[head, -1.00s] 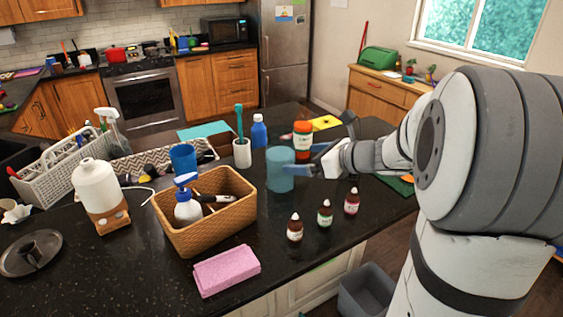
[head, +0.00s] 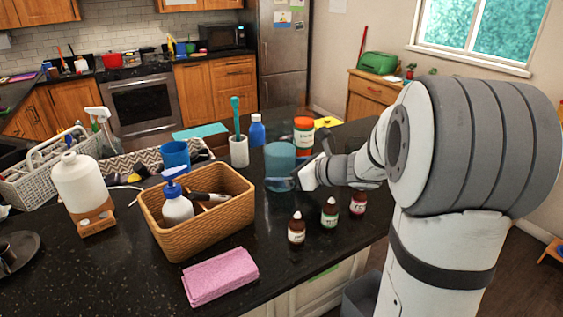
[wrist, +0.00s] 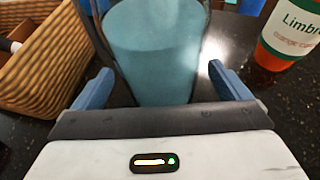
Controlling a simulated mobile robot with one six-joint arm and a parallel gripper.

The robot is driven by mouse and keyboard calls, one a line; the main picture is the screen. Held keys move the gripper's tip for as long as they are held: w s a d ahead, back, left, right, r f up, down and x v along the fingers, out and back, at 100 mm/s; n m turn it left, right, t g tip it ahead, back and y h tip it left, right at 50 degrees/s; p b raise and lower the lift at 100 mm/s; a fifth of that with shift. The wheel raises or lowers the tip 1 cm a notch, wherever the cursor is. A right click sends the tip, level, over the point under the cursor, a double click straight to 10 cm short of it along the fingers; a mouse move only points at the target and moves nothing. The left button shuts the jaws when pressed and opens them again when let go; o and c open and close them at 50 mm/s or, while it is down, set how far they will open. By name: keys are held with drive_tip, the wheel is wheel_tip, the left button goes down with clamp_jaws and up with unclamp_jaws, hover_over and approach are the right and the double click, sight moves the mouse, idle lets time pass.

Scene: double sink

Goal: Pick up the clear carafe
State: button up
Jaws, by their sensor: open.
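The carafe (head: 280,160) is a see-through, teal-tinted cylinder standing upright on the dark counter, right of the wicker basket. It also fills the top middle of the wrist view (wrist: 152,45). My gripper (head: 300,166) is open beside the carafe on its right, low down. In the wrist view its two blue fingers (wrist: 160,84) are spread, one toward each side of the carafe. Nothing is gripped. The carafe's lower part is partly hidden by a finger in the head view, and its base is hidden in the wrist view.
Small brown bottles (head: 296,230) stand in front. The wicker basket (head: 200,228) with a pump bottle is left of the carafe. A pink cloth (head: 220,277) lies near the front edge.

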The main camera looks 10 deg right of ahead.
drive_tip(key=x, duration=0.3)
drive_tip(key=shift+c, duration=0.5)
drive_tip(key=shift+r, duration=0.1)
drive_tip(key=c, duration=1.4)
